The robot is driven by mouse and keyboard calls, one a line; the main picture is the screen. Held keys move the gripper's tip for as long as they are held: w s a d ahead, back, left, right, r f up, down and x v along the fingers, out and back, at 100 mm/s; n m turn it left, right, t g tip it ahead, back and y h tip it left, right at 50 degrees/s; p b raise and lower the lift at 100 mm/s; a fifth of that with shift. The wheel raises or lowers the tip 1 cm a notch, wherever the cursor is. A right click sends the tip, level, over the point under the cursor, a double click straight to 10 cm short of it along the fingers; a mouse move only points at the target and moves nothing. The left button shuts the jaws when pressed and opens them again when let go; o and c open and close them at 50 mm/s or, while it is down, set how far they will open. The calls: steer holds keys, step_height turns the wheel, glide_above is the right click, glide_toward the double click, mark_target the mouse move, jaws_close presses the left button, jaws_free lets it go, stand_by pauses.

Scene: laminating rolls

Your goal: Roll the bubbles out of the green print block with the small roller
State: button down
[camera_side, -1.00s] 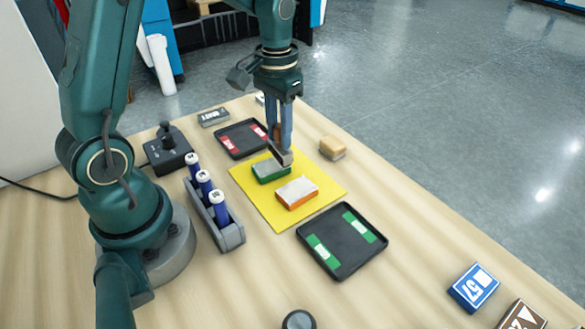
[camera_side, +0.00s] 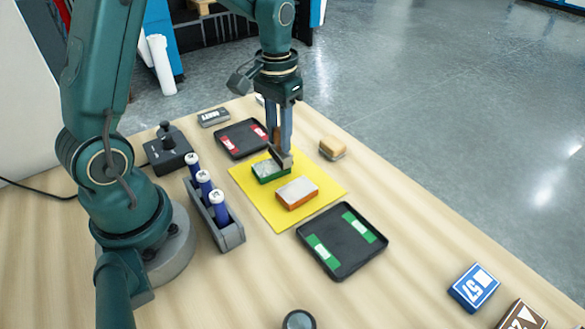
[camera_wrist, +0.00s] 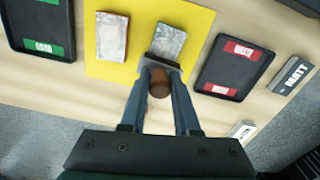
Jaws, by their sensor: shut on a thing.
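The green print block (camera_side: 268,172) lies on the yellow mat (camera_side: 253,196), its pale top speckled; it also shows in the wrist view (camera_wrist: 168,39). My gripper (camera_side: 281,138) is shut on the small roller's brown handle (camera_wrist: 159,84). The roller's grey head (camera_side: 281,158) is down at the block's right edge in the side view and seems to touch its top, though contact is hard to tell. In the wrist view the roller head (camera_wrist: 160,62) lies along the block's near edge. An orange print block (camera_side: 297,193) sits beside the green one.
A black tray with red labels (camera_side: 228,146) stands behind the mat, and one with green labels (camera_side: 337,269) in front. A tan block (camera_side: 332,147) lies right of the mat. A grey rack (camera_side: 229,235) holds blue cylinders.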

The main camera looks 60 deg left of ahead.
steer(key=shift+s+a, duration=0.2)
steer(key=shift+s, duration=1.95)
steer(key=shift+w+d, duration=0.1)
steer(key=shift+w, duration=1.2)
steer(key=shift+w+d+f, duration=0.1)
steer(key=shift+w, duration=0.75)
steer(key=shift+s+a, duration=0.2)
steer(key=shift+s, duration=1.95)
steer(key=shift+w+d+r, duration=0.1)
steer(key=shift+w, duration=0.55)
steer(key=shift+w+d+r, duration=0.1)
steer(key=shift+w, duration=0.55)
steer(key=shift+w+f, duration=0.2)
steer(key=shift+w, duration=0.65)
steer(key=shift+s+a+r, duration=0.1)
steer(key=shift+s+r, duration=0.05)
steer(key=shift+s, duration=0.8)
steer(key=shift+s+a, duration=0.1)
steer(key=shift+s, duration=1.15)
